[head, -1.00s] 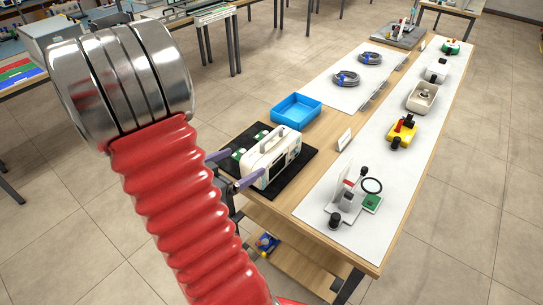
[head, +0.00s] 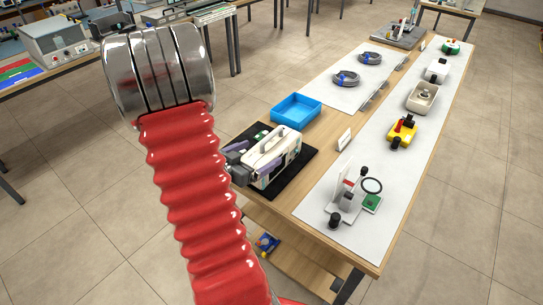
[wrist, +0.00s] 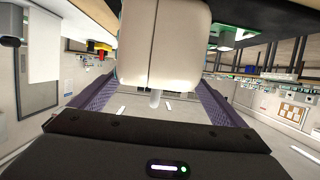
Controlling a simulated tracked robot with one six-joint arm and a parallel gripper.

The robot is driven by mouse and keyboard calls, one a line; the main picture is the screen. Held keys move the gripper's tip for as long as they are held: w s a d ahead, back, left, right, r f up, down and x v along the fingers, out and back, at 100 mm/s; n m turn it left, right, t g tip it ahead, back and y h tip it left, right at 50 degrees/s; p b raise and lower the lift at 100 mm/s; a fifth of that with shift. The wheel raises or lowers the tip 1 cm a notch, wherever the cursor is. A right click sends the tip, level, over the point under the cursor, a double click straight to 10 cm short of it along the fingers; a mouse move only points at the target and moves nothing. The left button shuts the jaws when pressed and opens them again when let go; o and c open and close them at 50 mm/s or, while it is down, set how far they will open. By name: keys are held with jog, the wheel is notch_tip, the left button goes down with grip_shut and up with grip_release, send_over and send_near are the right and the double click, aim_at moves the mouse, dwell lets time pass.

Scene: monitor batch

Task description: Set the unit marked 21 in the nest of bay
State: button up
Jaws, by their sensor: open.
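A white monitor unit (head: 270,152) with a top carry handle stands on a black mat (head: 300,165) at the near left of the long table. No number 21 is readable on it. My gripper (head: 250,158) is open at the unit's left end, with one purple finger along each side. In the wrist view the pale unit (wrist: 165,45) fills the upper middle between the two fingers of my gripper (wrist: 160,85). Whether the fingers touch it cannot be told. Green and white parts lie on the mat behind the unit, partly hidden. No bay label is readable.
A blue open tray (head: 296,110) stands just behind the mat. A small sign (head: 344,140) stands to its right. A stand with a black ring (head: 355,195), a yellow device (head: 402,132) and a beige tray (head: 422,97) line the white right-hand strip. Grey coils (head: 346,78) lie farther back.

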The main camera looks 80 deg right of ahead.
aim_at(264, 151)
jog(key=shift+s+x, duration=0.1)
jog(key=shift+x, duration=1.2)
jog(key=shift+s+x, duration=0.15)
jog(key=shift+x, duration=1.1)
jog(key=shift+r, duration=0.15)
jog(key=shift+c, duration=0.6)
jog(key=shift+r, duration=0.1)
jog(key=c, duration=2)
jog(key=shift+r, duration=0.15)
jog(key=shift+r, duration=4.85)
